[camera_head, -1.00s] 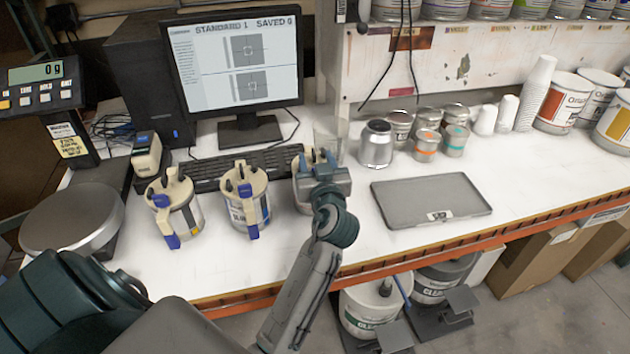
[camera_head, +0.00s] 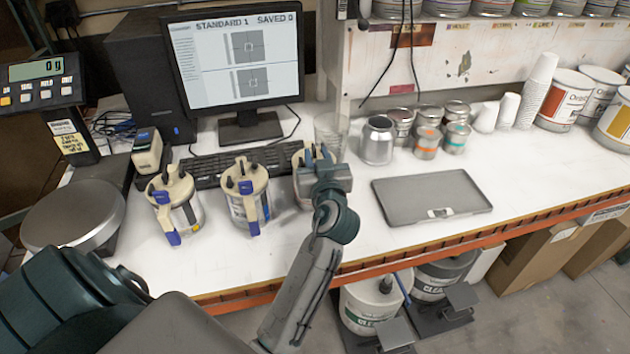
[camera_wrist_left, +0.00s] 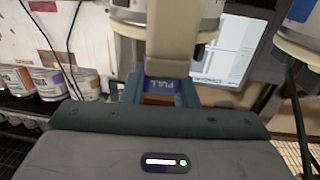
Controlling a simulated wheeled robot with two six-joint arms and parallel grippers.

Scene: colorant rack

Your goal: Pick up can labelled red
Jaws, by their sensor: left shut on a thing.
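Three cream-topped colorant cans with handles and blue tabs stand in a row on the white bench: the left can (camera_head: 181,214), the middle can (camera_head: 243,207) and the right can (camera_head: 301,188). My left gripper (camera_head: 318,165) is at the right can, shut on its handle, and hides much of it. I cannot read a "red" label on any of the cans. My right gripper is not in view.
A keyboard (camera_head: 216,167) and monitor (camera_head: 238,65) stand behind the cans. A clear cup (camera_head: 331,130), a silver can (camera_head: 377,141) and several small tins are to the right. A grey tray (camera_head: 430,195) lies right of my arm; a scale pan (camera_head: 72,215) is at the left.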

